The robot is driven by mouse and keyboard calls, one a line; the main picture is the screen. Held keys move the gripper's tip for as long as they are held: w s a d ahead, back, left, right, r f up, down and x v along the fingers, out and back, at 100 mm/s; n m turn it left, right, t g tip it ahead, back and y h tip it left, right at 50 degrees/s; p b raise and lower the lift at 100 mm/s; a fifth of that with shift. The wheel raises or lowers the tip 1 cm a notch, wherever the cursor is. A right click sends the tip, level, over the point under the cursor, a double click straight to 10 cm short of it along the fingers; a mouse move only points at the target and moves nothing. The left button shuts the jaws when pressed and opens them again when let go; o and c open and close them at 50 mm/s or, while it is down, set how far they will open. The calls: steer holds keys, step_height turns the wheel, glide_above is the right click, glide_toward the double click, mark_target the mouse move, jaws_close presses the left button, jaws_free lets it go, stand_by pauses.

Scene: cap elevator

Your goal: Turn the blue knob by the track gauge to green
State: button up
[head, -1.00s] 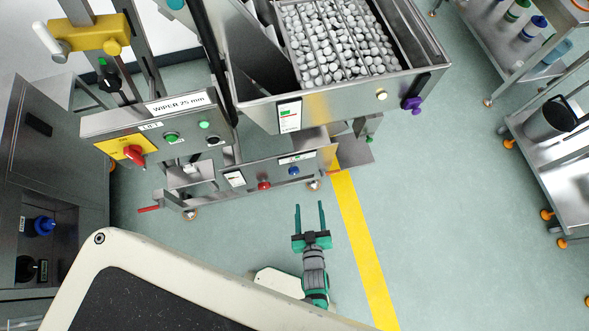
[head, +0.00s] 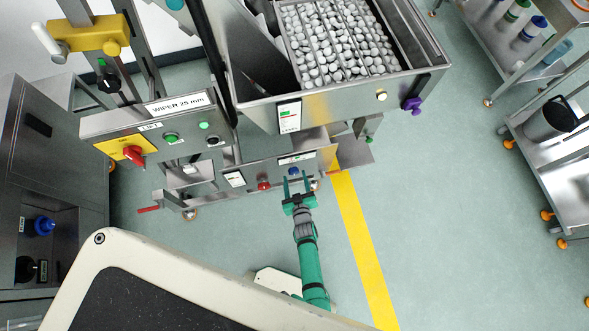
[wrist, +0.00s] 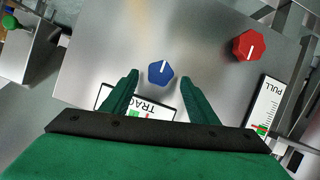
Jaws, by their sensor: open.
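The blue knob (head: 294,171) sits on the low steel panel under the hopper. In the wrist view the blue knob (wrist: 160,72) has a white pointer line and lies between and just beyond my fingertips. My gripper (head: 296,178) is open, its two green fingers reaching toward the panel; it also shows in the wrist view (wrist: 158,78). The fingers stand on either side of the knob with gaps. The track gauge (wrist: 140,103), a white label with a green part, is partly hidden behind the gripper. It also shows in the head view (head: 297,158).
A red knob (wrist: 248,45) sits close beside the blue one, with a pull gauge (wrist: 264,104) near it. The hopper of caps (head: 345,45) overhangs the panel.

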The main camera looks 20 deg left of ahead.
mark_target(294, 171)
steer(key=shift+x, duration=1.4)
steer(key=shift+c, duration=0.2)
steer(key=c, duration=1)
